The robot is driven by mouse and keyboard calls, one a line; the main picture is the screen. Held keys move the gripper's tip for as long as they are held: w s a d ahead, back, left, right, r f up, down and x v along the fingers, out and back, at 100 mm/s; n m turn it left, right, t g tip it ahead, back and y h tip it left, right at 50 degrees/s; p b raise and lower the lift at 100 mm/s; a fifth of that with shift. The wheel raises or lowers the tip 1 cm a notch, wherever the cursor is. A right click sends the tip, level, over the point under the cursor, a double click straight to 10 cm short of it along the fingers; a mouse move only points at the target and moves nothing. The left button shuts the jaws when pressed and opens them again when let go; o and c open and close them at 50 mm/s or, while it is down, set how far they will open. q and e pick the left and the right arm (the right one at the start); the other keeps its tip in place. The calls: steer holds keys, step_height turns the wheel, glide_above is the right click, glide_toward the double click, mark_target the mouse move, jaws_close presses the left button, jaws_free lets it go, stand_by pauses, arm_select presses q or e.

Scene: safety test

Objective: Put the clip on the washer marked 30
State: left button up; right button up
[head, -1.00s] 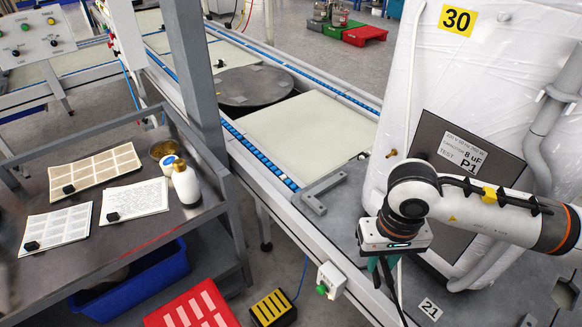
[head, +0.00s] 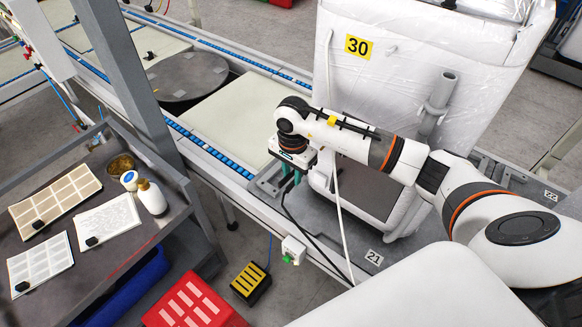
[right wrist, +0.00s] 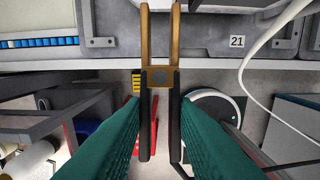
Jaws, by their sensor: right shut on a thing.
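The washer marked 30 (head: 395,78) stands wrapped in white film on the line, with a yellow label 30 (head: 358,46). A dark panel (head: 365,186) low on its near side is partly hidden by my arm. My right gripper (head: 289,185) is at the washer's lower left corner, above the line's edge. In the right wrist view its teal fingers are shut on the clip (right wrist: 160,77), which has brown prongs and black handles. The prongs point up in that picture, towards the grey platform. I cannot tell whether the clip touches anything. My left gripper is not in view.
A white cord (head: 341,222) and a black cable hang beside my right gripper. A tag 21 (head: 373,257) is on the platform. A cart (head: 100,270) with cards and bottles stands left.

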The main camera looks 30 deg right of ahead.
steer(key=shift+w+d+b, duration=0.1)
steer(key=shift+w+d, duration=0.2)
steer(key=shift+d, duration=0.5)
steer(key=shift+w+d+b, duration=0.15)
steer(key=shift+w+d, duration=0.2)
steer(key=shift+d, duration=0.4)
steer(key=shift+w+d+b, duration=0.1)
steer(key=shift+w+d, duration=0.2)
steer(key=shift+d, duration=0.5)
steer(key=shift+b, duration=0.55)
steer(key=shift+w+d, duration=0.1)
steer(key=shift+d, duration=0.15)
steer(key=shift+w+d+b, duration=0.3)
steer(key=shift+d+b, duration=0.35)
steer(key=shift+d, duration=0.05)
steer(key=shift+w+d+b, duration=0.15)
steer(key=shift+d+b, duration=0.2)
steer(key=shift+d, duration=0.05)
steer(key=shift+w+d, duration=0.1)
steer(key=shift+d, duration=0.1)
steer(key=shift+b, duration=0.35)
